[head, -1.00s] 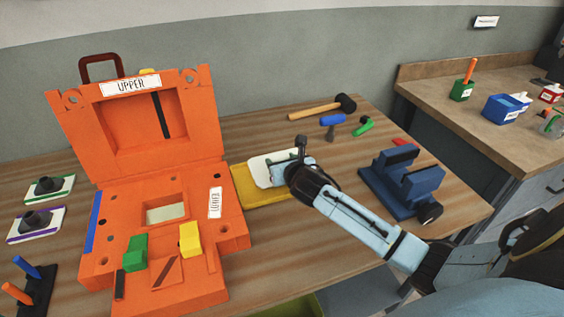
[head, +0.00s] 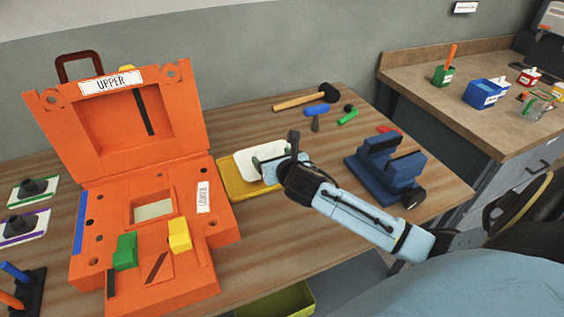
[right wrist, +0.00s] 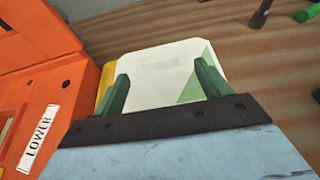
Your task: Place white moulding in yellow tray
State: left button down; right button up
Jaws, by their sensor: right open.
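The white moulding (head: 250,153) is a pale, round-cornered slab lying at the yellow tray (head: 236,187), to the right of the orange mould. Yellow shows along its near and left edges; whether it sits fully inside the rim I cannot tell. My right gripper (head: 270,159) is open just over the moulding's right part. In the right wrist view the green fingertips (right wrist: 160,68) are spread, with the white moulding (right wrist: 158,65) between and beyond them. A strip of the yellow tray (right wrist: 105,82) shows at its left. My left gripper is out of view.
The open orange mould (head: 165,262) stands close left of the tray, its upper half (head: 180,95) raised. A blue vice-like fixture (head: 385,172) stands to the right. A mallet (head: 308,97) and small tools lie behind. Bare table lies in front of the tray.

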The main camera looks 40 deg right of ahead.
jog(key=p+v, duration=0.1)
jog(key=v, duration=0.6)
jog(key=shift+s, duration=0.2)
jog(key=shift+a, duration=0.1)
